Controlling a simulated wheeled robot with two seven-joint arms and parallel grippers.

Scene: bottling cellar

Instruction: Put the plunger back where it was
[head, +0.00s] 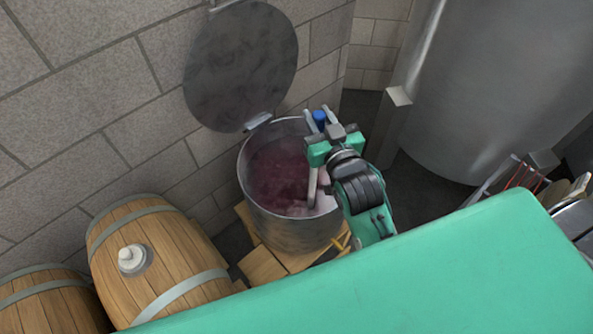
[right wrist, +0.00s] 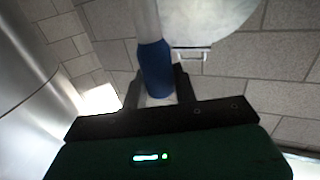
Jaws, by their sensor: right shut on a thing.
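The plunger has a blue grip (head: 320,117) and a pale shaft (head: 312,188) that runs down into an open steel vat (head: 290,232) of dark red liquid. My right gripper (head: 319,121) is above the vat's right rim and shut on the blue grip. In the right wrist view the blue grip (right wrist: 155,68) sits between the fingers, and the pale shaft (right wrist: 145,18) leaves the picture at the top. The plunger's lower end is hard to make out against the liquid. My left gripper is not in view.
A round lid (head: 240,65) stands raised against the block wall behind the vat. The vat rests on a wooden pallet (head: 262,268). A large steel tank (head: 490,90) stands at the right.

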